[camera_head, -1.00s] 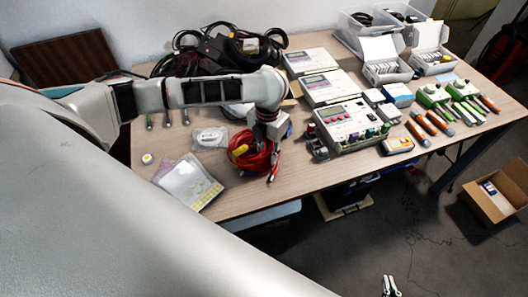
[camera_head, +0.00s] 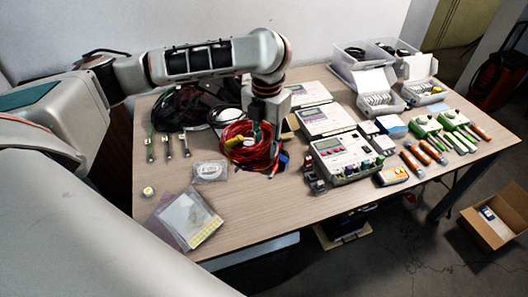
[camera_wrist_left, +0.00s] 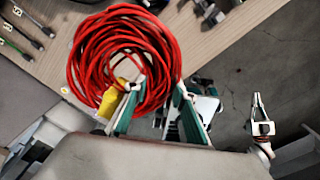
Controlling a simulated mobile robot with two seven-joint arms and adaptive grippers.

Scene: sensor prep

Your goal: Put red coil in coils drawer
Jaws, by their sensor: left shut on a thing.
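The red coil (camera_head: 237,152) hangs from my left gripper (camera_head: 262,143), which is shut on its strands, and appears to be above the table. In the left wrist view the coil (camera_wrist_left: 86,58) is a thick round bundle with a yellow part (camera_wrist_left: 112,100) on it, pinched by the green-sided fingers (camera_wrist_left: 157,97). My right gripper (camera_wrist_left: 257,100) shows small in the left wrist view, above the floor; its finger gap is unclear. I cannot pick out a coils drawer for sure; clear boxes (camera_head: 343,68) at the back hold black coiled cables.
The table (camera_head: 260,222) carries bench instruments (camera_head: 342,152) right of the coil and black cables behind it. A bagged white cable (camera_head: 210,171), flat packets (camera_head: 186,219) and several probes stand left. A cardboard box (camera_head: 500,220) is on the floor at right.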

